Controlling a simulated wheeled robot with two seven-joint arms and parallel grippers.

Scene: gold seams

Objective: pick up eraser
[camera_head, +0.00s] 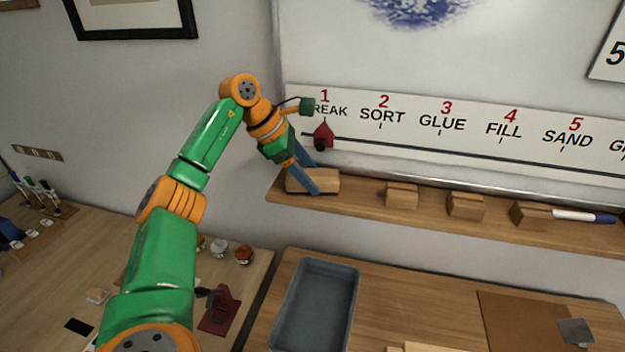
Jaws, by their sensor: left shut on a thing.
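The eraser (327,183) is a light wooden-coloured block at the left end of the wooden ledge below the whiteboard. My left gripper (311,186) reaches down to it from above, with its blue fingers at the block. The fingers are shut on the eraser, and they hide part of it. The eraser appears to be at ledge height; I cannot tell whether it is touching the ledge. My right gripper is not in view.
The ledge (430,212) also holds several wooden blocks and a blue-and-white marker (584,216). A red pointer (323,136) sits on the board's numbered strip near my left wrist. Below, a grey tray (345,268) stands on the table.

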